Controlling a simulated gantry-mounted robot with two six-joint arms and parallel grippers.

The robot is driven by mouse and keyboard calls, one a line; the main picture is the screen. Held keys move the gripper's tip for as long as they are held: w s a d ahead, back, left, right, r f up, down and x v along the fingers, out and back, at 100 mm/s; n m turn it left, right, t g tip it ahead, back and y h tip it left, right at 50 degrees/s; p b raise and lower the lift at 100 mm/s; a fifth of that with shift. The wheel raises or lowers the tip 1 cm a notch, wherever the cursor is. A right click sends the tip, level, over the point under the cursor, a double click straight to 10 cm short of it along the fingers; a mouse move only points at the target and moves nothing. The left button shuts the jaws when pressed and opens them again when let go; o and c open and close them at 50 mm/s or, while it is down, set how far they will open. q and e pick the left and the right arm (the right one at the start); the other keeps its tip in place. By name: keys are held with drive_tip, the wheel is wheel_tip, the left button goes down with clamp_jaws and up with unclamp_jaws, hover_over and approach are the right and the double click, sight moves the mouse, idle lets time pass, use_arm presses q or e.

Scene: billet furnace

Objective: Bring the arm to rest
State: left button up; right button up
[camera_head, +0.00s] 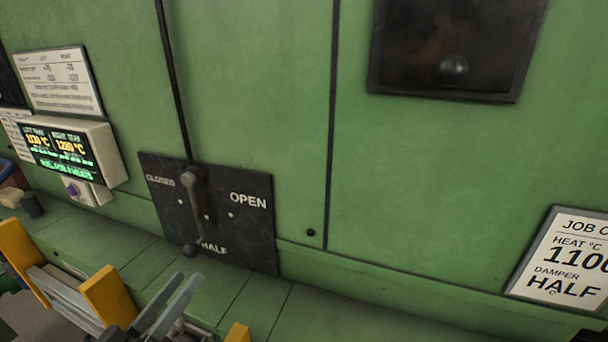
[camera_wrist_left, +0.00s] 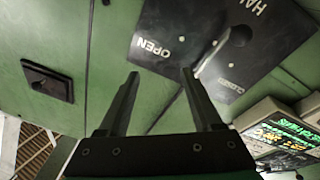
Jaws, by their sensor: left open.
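My left gripper (camera_head: 187,280) is at the lower left of the head view, in front of the green ledge and below the damper plate. Its two grey fingers are apart with nothing between them. In the left wrist view the open fingers (camera_wrist_left: 159,73) point toward the panel. The damper lever (camera_head: 195,212) hangs down on its black plate (camera_head: 257,240), its knob beside the word HALF. The lever shows partly behind a finger in the left wrist view (camera_wrist_left: 211,59). The gripper appears apart from it. My right gripper is not in view.
A display box (camera_head: 110,150) with two temperature readings is on the left, below a paper chart (camera_head: 60,80). A job card (camera_head: 565,260) at right reads 1100 and damper HALF. A black hatch (camera_head: 420,50) is above. The green ledge (camera_head: 330,310) looks clear right of the gripper.

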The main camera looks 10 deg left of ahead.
use_arm(q)
drive_tip(key=s+d+r+m+t, duration=0.2)
drive_tip(key=s+d+r+t, duration=0.1)
drive_tip(key=r, duration=0.7)
drive_tip(key=s+d+r+m+t+y, duration=0.1)
drive_tip(key=s+d+r+t, duration=0.15)
drive_tip(key=r, duration=0.75)
drive_tip(key=s+d+r+m+t, duration=0.2)
drive_tip(key=s+d+r+t, duration=0.15)
drive_tip(key=r, duration=0.65)
wheel_tip(320, 180, up, 12)
drive_tip(key=w+g+p, duration=0.1)
drive_tip(key=p, duration=1.2)
drive_tip(key=shift+w+a+f, duration=0.15)
